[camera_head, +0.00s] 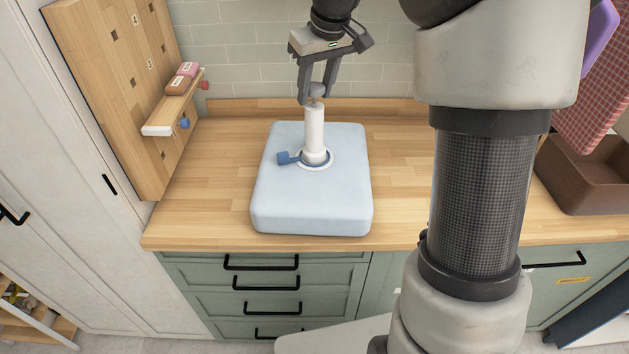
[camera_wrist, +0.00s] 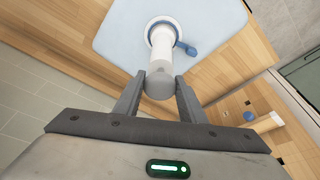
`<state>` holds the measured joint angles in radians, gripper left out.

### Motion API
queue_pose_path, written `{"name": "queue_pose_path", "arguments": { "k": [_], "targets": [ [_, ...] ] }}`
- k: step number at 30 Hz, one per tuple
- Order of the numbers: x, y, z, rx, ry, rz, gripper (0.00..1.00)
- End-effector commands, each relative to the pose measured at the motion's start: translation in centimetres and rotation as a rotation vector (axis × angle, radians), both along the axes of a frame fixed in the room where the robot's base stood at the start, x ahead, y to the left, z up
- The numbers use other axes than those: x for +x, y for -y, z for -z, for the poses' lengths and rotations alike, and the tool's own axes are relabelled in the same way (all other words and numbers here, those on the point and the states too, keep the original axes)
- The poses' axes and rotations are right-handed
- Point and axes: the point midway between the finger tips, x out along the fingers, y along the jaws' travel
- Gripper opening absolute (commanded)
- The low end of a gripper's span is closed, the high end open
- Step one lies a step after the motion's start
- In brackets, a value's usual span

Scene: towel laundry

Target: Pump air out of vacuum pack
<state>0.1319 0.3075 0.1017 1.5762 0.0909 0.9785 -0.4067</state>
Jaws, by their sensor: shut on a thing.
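A pale blue vacuum pack (camera_head: 310,205) lies puffed up on the wooden counter in the head view; part of it shows in the wrist view (camera_wrist: 205,15). A white pump (camera_head: 314,130) stands upright on the pack's round valve, and it also shows in the wrist view (camera_wrist: 161,50). A blue valve cap (camera_head: 288,157) hangs open to the left of the pump. My gripper (camera_head: 317,98) is above the pack, shut on the grey knob at the pump's top. In the wrist view, the gripper's fingers (camera_wrist: 160,88) sit on both sides of this knob.
The wooden counter (camera_head: 215,185) is clear around the pack. A pegboard (camera_head: 120,70) with a small shelf (camera_head: 172,105) stands at the left. A brown bin (camera_head: 590,180) is at the right. A tiled wall (camera_head: 240,50) is behind.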

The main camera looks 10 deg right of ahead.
Motion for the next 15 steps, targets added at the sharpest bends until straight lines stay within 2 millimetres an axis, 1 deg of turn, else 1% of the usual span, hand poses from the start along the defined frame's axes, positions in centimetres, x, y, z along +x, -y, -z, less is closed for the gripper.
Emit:
{"name": "queue_pose_path", "arguments": {
  "k": [1, 8, 15],
  "targets": [
    [-0.1, 0.0, 0.8, 0.000, -0.006, -0.001, 0.19],
    [-0.1, 0.0, -0.3, 0.000, -0.006, -0.001, 0.19],
    [-0.2, 0.0, -2.0, 0.000, -0.007, -0.001, 0.19]
  ]
}}
